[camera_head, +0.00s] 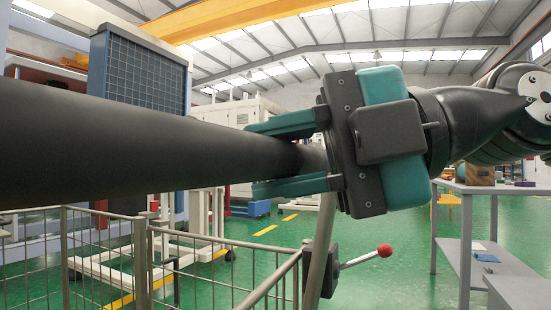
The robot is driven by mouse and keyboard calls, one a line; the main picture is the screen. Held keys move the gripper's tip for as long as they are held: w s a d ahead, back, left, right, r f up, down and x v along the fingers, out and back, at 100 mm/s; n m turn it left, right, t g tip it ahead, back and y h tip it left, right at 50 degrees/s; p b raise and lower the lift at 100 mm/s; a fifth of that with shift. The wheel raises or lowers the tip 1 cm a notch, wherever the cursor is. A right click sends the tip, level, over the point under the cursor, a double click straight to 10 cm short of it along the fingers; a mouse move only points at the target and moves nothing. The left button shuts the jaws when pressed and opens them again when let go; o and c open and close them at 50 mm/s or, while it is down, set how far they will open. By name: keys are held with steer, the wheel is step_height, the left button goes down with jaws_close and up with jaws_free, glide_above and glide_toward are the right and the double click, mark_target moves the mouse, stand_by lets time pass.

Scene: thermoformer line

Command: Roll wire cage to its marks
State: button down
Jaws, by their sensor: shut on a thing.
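The wire cage (148,225) fills the lower left, with grey top rails and thin wire sides. A thick black bar (110,150) crosses close in front of me from the left edge and narrows towards the right. It appears to be the cage's push handle, with a grey post (320,240) running down from its right end. My gripper (252,159) comes from the right, its teal fingers shut on the black bar above and below. A red-knobbed lever (360,258) sits beside the post. Yellow floor dashes (266,230) show beyond the cage; I cannot tell whether they are its marks.
A grey table (475,188) with small boxes stands at the right, with a lower shelf. White-framed machinery (190,230) and a tall blue-grey cabinet (140,70) stand behind the cage. Green floor is open in the middle. The bar hides much of the left side.

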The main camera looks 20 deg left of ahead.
mark_target(299, 148)
steer(key=c, duration=0.8)
jaws_free()
steer(key=shift+a+f, duration=0.1)
steer(key=shift+c, duration=0.2)
steer(key=shift+w+d, duration=0.2)
steer(key=shift+d, duration=0.25)
steer(key=shift+w+d+r+p, duration=0.2)
steer(key=shift+d+r+p, duration=0.15)
steer(key=shift+d, duration=0.15)
steer(key=shift+w+d+r+p, duration=0.15)
steer(key=shift+d+r+p, duration=0.2)
steer(key=shift+d, duration=0.15)
steer(key=p+v, duration=0.2)
steer(key=p, duration=0.4)
steer(key=shift+r, duration=0.1)
steer(key=d+p, duration=0.1)
steer(key=p, duration=0.5)
steer(key=shift+w, duration=0.4)
steer(key=d+p, duration=0.1)
steer(key=p, duration=0.2)
steer(key=shift+s+p, duration=0.1)
steer(key=shift+p, duration=0.35)
